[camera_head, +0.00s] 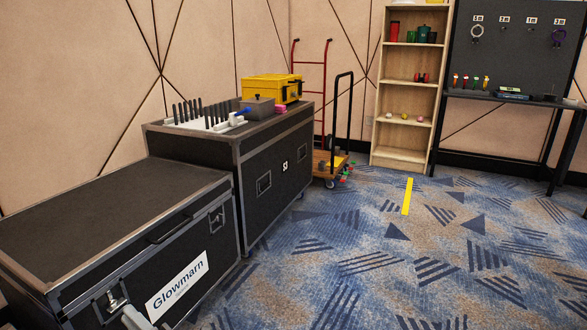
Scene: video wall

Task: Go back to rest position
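A small light-grey piece of my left gripper (136,318) shows at the bottom edge, in front of the low black case with the "Glowmarn" label. Most of it is cut off by the frame, and its fingers cannot be made out, so I cannot tell whether it is open or shut. I see nothing held in the part that shows. My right gripper is not in view.
The low case (110,215) and a taller case (275,165) line the left. The taller one carries a yellow toolbox (270,88). A hand cart (325,163), shelf (404,155) and dark bench (510,97) stand behind. Carpet (390,265) with a yellow strip (407,196) is open.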

